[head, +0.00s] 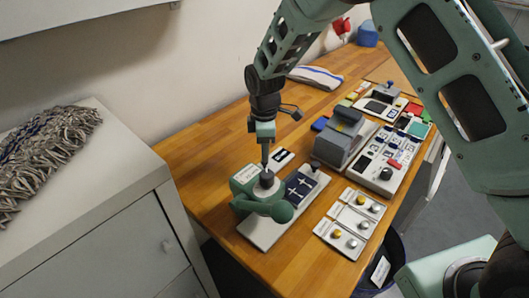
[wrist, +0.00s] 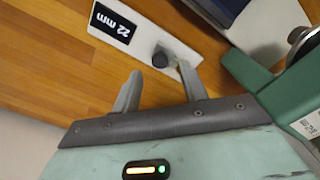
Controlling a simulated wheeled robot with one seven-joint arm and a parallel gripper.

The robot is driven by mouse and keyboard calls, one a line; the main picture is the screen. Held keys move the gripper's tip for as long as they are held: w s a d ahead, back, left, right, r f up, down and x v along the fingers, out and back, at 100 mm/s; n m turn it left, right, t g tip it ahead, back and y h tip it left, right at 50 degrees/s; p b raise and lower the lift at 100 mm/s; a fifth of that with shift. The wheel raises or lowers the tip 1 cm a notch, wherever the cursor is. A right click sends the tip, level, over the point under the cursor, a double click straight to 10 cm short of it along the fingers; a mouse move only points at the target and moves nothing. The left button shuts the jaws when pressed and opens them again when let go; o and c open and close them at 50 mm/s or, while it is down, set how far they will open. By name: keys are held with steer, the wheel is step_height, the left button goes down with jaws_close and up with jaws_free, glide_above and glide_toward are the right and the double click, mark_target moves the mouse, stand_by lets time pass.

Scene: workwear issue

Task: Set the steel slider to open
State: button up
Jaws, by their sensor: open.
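I cannot tell for sure which part is the steel slider. A white panel (head: 350,222) at the right of the table carries several yellow and steel-grey knobs; one grey knob (head: 352,243) is near its front edge. My gripper (head: 265,158) points down behind the green press (head: 262,196), far left of that panel. In the wrist view my gripper (wrist: 160,86) is open and empty. Beyond its fingertips, a dark round knob (wrist: 160,57) stands on a white plate (wrist: 180,47) labelled "22 mm". I cannot see any contact with it. The knob panel is outside the wrist view.
The green press also shows close at the right in the wrist view (wrist: 250,75). A grey machine (head: 340,138) and a white control unit (head: 385,155) stand farther right. A white cabinet (head: 100,220) with a shaggy grey mat (head: 45,150) is at left.

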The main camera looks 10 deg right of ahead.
mark_target(270, 164)
steer(key=shift+f+p, duration=0.35)
steer(key=shift+f, duration=1.55)
jaws_close()
steer(key=shift+w+d+b, duration=0.5)
steer(key=shift+w+d, duration=0.25)
steer(key=shift+d, duration=0.3)
steer(key=shift+w+d+r, duration=0.1)
jaws_free()
step_height(270, 164, up, 17)
steer(key=b, duration=0.3)
steer(key=shift+r+b, duration=0.15)
steer(key=shift+b, duration=0.2)
